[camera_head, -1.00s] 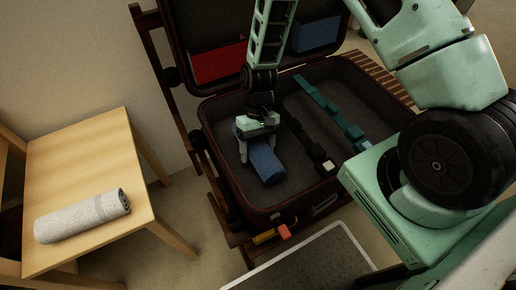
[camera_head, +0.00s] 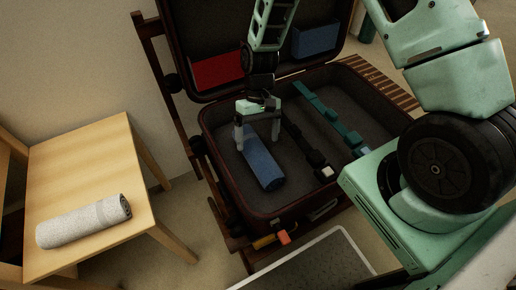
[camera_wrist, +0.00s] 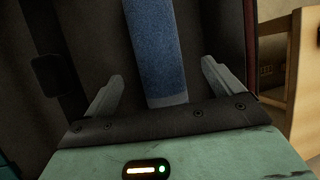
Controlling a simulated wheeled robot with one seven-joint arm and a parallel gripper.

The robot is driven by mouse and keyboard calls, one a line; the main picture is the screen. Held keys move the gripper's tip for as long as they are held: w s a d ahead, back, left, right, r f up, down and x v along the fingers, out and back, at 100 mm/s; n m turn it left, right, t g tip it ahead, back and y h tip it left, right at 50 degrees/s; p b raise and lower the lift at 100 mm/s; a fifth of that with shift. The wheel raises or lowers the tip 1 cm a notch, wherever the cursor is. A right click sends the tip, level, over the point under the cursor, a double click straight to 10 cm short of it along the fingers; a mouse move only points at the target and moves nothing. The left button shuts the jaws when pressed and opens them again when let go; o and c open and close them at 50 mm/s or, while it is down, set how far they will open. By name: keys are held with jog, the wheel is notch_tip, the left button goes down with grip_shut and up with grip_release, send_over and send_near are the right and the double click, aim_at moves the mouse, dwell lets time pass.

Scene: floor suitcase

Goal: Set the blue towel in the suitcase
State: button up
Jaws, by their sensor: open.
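The rolled blue towel (camera_head: 262,165) lies on the floor of the open suitcase (camera_head: 231,194), in its left part. My gripper (camera_head: 257,143) is open above the towel's far end, with one finger on each side of it and apart from it. In the wrist view the towel (camera_wrist: 155,50) runs away from between the two spread fingers (camera_wrist: 163,88). The gripper body hides part of the towel's near end there.
Dark and teal straps (camera_head: 327,112) cross the suitcase to the right of the towel. The raised lid holds a red item (camera_head: 217,70) and a blue item (camera_head: 315,40). A wooden table (camera_head: 80,160) with a rolled grey-white towel (camera_head: 84,221) stands at left.

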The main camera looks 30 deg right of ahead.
jog(key=v, duration=0.5)
jog(key=shift+w+r, duration=0.1)
jog(key=shift+r, duration=0.4)
notch_tip(320, 180, up, 7)
jog(key=n, duration=0.2)
send_over(249, 149)
jog(key=s+a+r+n+t+h, duration=0.1)
jog(key=s+a+r+n+t, duration=0.1)
jog(key=s+a+r, duration=0.3)
jog(key=s+r+n+t, duration=0.1)
jog(key=s+r, duration=0.2)
jog(key=s, duration=0.3)
jog(key=s+r+n+t+h, duration=0.1)
jog(key=s+r+n, duration=0.1)
jog(key=s+r, duration=0.2)
jog(key=shift+s+t, duration=0.3)
jog(key=shift+s, duration=0.65)
jog(key=shift+r, duration=0.1)
